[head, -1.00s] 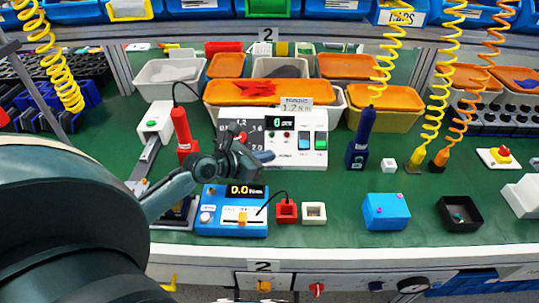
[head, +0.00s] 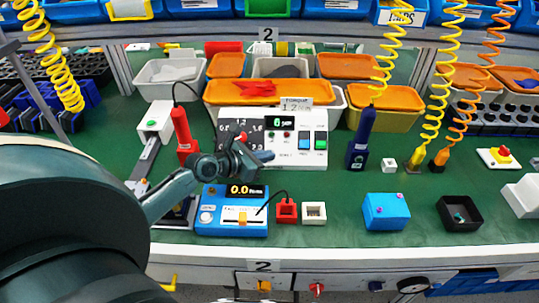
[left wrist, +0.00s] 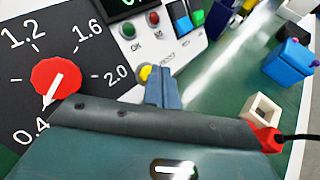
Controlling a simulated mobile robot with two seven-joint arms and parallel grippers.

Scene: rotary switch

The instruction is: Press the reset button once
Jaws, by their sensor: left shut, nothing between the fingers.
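The white control panel (head: 312,149) stands upright at the middle of the bench. A yellow button (left wrist: 146,72) is on its face in the left wrist view, with small lettering beside it that looks like RESET. My left gripper (head: 268,156) is shut and empty in front of the panel. In the left wrist view its fingertips (left wrist: 163,84) are right beside the yellow button and cover part of it. I cannot tell whether they touch it. In the head view the gripper hides the button. My right gripper is not in view.
A red rotary knob (left wrist: 57,76) sits on the black dial left of the button, its pointer toward 0.4. A blue meter box (head: 232,219), red socket (head: 287,211) and white block (head: 314,212) stand in front.

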